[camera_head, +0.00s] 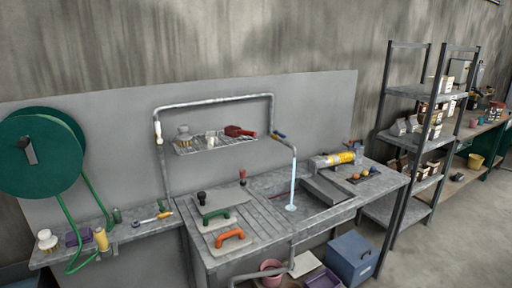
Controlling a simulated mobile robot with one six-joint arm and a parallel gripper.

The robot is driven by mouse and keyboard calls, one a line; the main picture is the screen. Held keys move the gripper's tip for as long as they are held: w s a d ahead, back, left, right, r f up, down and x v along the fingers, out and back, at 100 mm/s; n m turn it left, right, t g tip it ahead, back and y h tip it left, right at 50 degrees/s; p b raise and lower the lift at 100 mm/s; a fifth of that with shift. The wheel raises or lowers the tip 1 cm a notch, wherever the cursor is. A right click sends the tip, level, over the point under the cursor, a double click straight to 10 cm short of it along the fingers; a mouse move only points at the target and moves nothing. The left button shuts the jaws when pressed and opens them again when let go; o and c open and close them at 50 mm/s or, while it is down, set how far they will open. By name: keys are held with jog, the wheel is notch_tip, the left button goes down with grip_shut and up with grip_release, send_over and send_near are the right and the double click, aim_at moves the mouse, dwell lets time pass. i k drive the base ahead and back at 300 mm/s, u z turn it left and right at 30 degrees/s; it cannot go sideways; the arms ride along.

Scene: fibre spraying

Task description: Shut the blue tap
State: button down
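The blue tap (280,136) is a small blue handle on the grey pipe, right of the wall shelf. The pipe (215,101) arches over the shelf and runs down on both sides. A white fitting (158,131) sits on its left leg. The exact angle of the tap handle is too small to tell. My gripper is not in view.
A green hose reel (40,152) hangs left. A metal rack (415,92) stands right. Bins and a blue box (352,257) stand below. Floor at the right is clear.

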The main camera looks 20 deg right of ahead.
aim_at(280, 134)
jog(key=u, duration=0.1)
jog(key=k, duration=0.6)
jog(key=u, duration=0.3)
jog(key=i, duration=1.4)
jog(key=u, duration=0.55)
